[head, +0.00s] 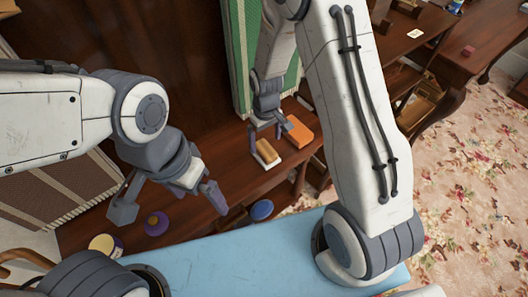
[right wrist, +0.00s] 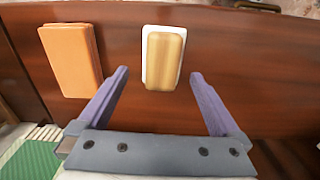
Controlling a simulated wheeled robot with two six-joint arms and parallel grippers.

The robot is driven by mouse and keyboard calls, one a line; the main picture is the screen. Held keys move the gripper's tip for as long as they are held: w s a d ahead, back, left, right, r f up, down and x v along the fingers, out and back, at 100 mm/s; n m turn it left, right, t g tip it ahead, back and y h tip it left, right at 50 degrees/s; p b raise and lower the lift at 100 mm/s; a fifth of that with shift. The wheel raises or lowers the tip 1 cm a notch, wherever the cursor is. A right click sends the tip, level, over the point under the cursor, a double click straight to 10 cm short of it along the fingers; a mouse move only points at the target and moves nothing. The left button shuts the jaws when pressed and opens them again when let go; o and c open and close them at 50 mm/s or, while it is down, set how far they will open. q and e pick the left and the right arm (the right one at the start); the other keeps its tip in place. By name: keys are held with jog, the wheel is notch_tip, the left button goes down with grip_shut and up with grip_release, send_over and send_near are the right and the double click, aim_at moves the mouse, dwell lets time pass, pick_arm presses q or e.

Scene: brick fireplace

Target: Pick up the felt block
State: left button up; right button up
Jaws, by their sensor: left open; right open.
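The felt block, a tan-topped block with a white base (head: 267,151), lies on the dark wooden shelf below my right gripper. It also shows in the right wrist view (right wrist: 165,58), upper middle, between and beyond the fingertips. My right gripper (head: 266,140) is open and empty, its fingers spread to either side of the block's line; I cannot tell the exact height gap. My left gripper (head: 170,205) is open and empty, well to the left, near a purple round object (head: 157,223).
An orange flat box (head: 298,131) lies close beside the block. A green-and-cream striped panel (head: 240,50) stands behind. Wooden furniture (head: 410,40) is at the right.

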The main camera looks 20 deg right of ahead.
aim_at(265, 149)
jog(key=f, duration=0.4)
jog(key=shift+s+f, duration=0.35)
jog(key=shift+a, duration=0.1)
jog(key=c, duration=1.2)
jog(key=shift+r, duration=0.15)
jog(key=shift+r, duration=0.55)
notch_tip(265, 149, up, 3)
jog(key=shift+w+f, duration=0.1)
jog(key=shift+f, duration=0.05)
jog(key=s+d+r, duration=0.1)
jog(key=d+r, duration=0.1)
jog(key=d, duration=0.1)
jog(key=s+d+r, duration=0.1)
jog(key=d+r, duration=0.1)
jog(key=d, duration=0.2)
jog(key=s+d+r+b, duration=0.1)
jog(key=s+d+r, duration=0.1)
jog(key=d+r, duration=0.1)
jog(key=shift+d, duration=0.55)
